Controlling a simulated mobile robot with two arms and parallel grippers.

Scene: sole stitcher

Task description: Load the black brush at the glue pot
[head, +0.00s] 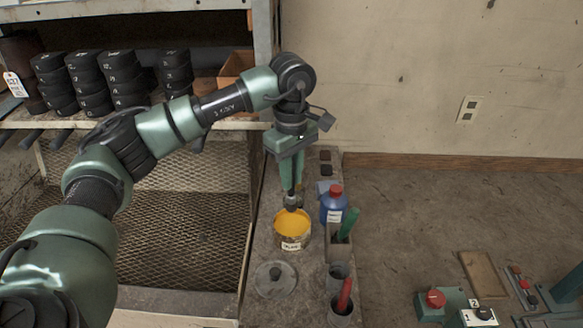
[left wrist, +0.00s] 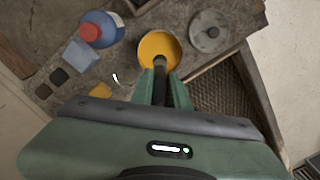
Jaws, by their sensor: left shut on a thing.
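The glue pot (head: 291,243) is a small open tin with a white label and yellow-orange glue, standing on the narrow bench. In the left wrist view its glue (left wrist: 154,43) lies beyond my fingertips. My left gripper (head: 291,187) points down and is shut on the black brush (head: 291,203). The brush's dark end is at the far side of the pot's mouth in the head view; I cannot tell whether it touches the glue. The brush (left wrist: 160,75) also shows between the fingers in the left wrist view, overlapping the pot's near rim. My right gripper is not in view.
A blue bottle with a red cap (head: 334,206) stands close right of the pot. A green handle (head: 348,224) and a red handle (head: 344,296) stand in holders. A round grey lid (head: 275,279) lies in front.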

